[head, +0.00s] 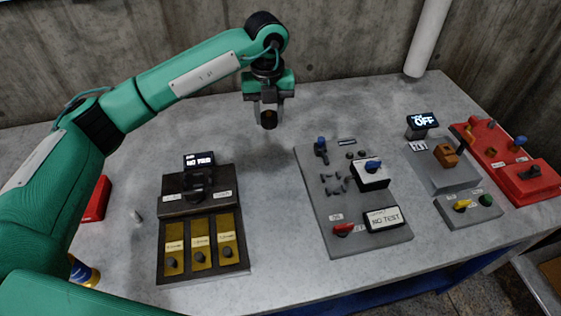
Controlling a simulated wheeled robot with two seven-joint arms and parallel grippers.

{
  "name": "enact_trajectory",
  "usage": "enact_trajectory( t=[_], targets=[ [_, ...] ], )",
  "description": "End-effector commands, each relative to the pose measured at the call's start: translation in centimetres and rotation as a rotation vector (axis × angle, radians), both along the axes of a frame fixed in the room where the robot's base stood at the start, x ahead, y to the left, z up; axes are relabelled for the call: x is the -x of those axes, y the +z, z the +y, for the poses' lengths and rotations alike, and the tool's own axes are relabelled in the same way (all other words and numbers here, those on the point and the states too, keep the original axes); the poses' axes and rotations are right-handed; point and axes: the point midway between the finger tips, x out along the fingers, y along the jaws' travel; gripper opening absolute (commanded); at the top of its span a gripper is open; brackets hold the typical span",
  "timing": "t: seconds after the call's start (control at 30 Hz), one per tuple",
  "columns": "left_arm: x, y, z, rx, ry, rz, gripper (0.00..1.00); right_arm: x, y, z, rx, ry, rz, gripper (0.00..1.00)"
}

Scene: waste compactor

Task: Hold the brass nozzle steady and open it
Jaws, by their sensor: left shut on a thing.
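My left arm reaches in from the left, and my left gripper (268,117) hangs above the back middle of the grey table. It is shut on a small dark brownish piece that looks like the brass nozzle (269,121). The piece is held up off the tabletop, with its end facing me. Most of it is hidden between the fingers, so I cannot tell whether it is open. My right gripper is not in view.
A dark panel with brass plates (200,246) lies front left, and a grey control panel (325,215) lies in the middle. A grey station (452,180) and a red unit (512,165) stand right. The table (270,200) is clear between the left and middle panels.

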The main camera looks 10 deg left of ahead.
Motion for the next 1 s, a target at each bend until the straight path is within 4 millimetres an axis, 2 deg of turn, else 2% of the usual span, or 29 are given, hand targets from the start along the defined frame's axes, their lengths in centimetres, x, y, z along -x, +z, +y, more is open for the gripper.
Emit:
enact_trajectory(
  t=[0.3, 0.5, 0.77, 1.0],
  targets=[
    [0.2, -8.3, 0.1, -0.002, -0.001, 0.006, 0.09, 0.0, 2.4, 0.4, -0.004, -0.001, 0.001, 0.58],
    [0.1, -12.6, 0.1, -0.001, -0.002, 0.003, 0.09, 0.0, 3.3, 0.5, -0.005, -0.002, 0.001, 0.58],
    [0.1, -14.8, 0.1, -0.002, -0.003, 0.002, 0.09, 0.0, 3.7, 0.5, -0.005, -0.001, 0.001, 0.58],
    [0.1, -18.1, 0.1, -0.002, -0.003, 0.003, 0.09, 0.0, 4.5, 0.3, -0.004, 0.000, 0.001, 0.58]
  ],
)
